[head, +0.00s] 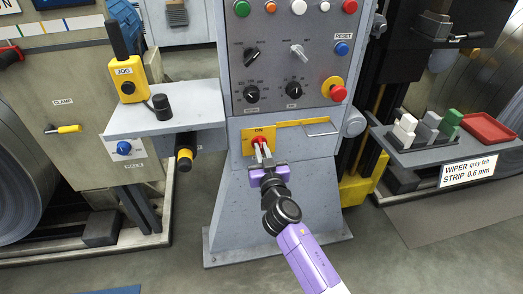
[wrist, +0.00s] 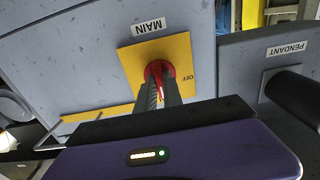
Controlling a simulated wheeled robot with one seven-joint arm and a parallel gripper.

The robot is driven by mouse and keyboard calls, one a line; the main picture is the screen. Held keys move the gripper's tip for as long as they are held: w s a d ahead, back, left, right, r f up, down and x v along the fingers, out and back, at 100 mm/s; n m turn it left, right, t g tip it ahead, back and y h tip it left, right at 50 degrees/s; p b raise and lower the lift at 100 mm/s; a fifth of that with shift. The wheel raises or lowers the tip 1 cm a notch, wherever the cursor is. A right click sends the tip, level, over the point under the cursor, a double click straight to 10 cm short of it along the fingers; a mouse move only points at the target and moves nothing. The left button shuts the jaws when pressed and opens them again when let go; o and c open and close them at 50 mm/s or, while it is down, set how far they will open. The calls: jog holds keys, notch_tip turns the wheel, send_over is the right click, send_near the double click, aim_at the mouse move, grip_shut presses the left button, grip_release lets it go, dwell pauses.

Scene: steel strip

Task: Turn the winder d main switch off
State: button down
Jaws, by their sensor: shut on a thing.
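The main switch is a red rotary handle (head: 258,140) on a yellow plate (head: 248,148) low on the front of the grey control cabinet. "ON" shows at the plate's top in the head view. In the wrist view, which is upside down, the red handle (wrist: 158,72) sits on the yellow plate (wrist: 132,58) beside a "MAIN" label (wrist: 149,27), and "OFF" is printed at the right edge. My gripper (head: 262,152) is at the plate, its two grey fingers (wrist: 158,92) shut on the red handle. The fingers hide part of the handle, so its exact angle is unclear.
Above the switch is a panel with knobs and a red emergency button (head: 337,93). A yellow strip and a metal handle (head: 321,128) lie right of the plate. A shelf with a yellow JOG box (head: 131,82) juts out left; a "PENDANT" label (wrist: 287,49) shows in the wrist view.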

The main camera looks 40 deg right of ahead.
jog(key=n, duration=0.3)
jog(key=shift+a+n+b, duration=0.1)
jog(key=shift+n+b, duration=0.2)
jog(key=shift+n, duration=0.1)
jog(key=n, duration=0.5)
jog(key=shift+n, duration=0.3)
jog(key=n+p, duration=0.1)
jog(key=n, duration=0.3)
jog(key=shift+n+p, duration=0.4)
jog(key=shift+n, duration=1.9)
jog(key=c, duration=1.5)
grip_release()
jog(key=shift+s, duration=0.1)
